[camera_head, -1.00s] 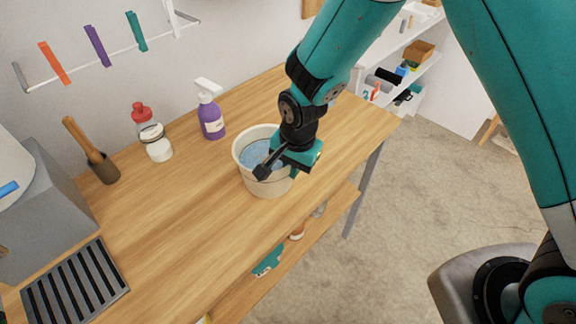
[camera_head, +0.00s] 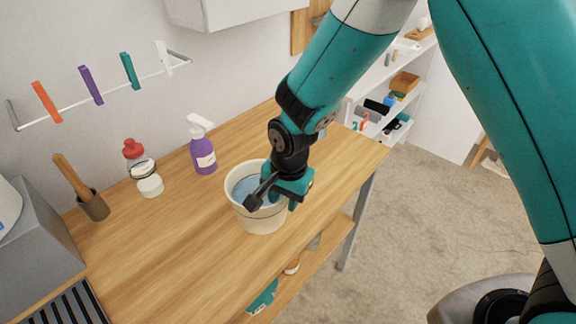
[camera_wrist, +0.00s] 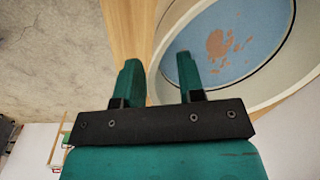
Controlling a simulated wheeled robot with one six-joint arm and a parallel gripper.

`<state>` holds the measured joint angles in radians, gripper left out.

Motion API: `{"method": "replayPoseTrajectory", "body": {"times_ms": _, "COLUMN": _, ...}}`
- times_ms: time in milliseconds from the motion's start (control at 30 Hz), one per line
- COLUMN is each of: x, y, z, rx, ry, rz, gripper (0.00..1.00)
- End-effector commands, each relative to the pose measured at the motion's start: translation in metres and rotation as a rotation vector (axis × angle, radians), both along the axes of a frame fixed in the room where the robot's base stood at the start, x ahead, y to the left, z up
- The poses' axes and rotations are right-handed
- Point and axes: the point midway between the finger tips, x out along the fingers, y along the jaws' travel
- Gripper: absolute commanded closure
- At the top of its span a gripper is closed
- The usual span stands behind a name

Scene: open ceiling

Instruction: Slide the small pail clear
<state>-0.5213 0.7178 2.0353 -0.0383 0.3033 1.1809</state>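The small pail (camera_head: 262,222) is cream-coloured and stands upright on the wooden table near its front edge. Its inside looks blue, and the wrist view shows brown patches there. The pail's rim (camera_wrist: 276,88) fills the right of the wrist view. My gripper (camera_head: 279,197) is at the pail's right side, pointing down. In the wrist view my gripper (camera_wrist: 156,62) has its two teal fingers apart. The right finger overlaps the pail's mouth and the left finger is outside it. A gap shows between the left finger and the wall. Whether the right finger touches the wall is unclear.
A purple spray bottle (camera_head: 203,155), a red-topped jar (camera_head: 147,178) and a mortar with a pestle (camera_head: 93,206) stand behind and left of the pail. The wooden table (camera_head: 175,255) is clear in front. Shelves (camera_head: 398,105) stand at the back right.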

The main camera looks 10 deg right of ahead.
Motion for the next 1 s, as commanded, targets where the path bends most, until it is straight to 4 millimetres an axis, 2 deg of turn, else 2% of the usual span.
{"method": "replayPoseTrajectory", "body": {"times_ms": 400, "x": -0.005, "y": -0.007, "z": 0.1, "rx": 0.004, "ry": -0.007, "rz": 0.001, "gripper": 0.64}}
{"method": "replayPoseTrajectory", "body": {"times_ms": 600, "x": -0.007, "y": -0.009, "z": 0.137, "rx": 0.003, "ry": -0.003, "rz": 0.001, "gripper": 0.64}}
{"method": "replayPoseTrajectory", "body": {"times_ms": 800, "x": -0.009, "y": -0.011, "z": 0.152, "rx": 0.0, "ry": 0.0, "rz": 0.001, "gripper": 0.64}}
{"method": "replayPoseTrajectory", "body": {"times_ms": 1000, "x": -0.009, "y": -0.011, "z": 0.154, "rx": 0.0, "ry": 0.001, "rz": 0.001, "gripper": 0.64}}
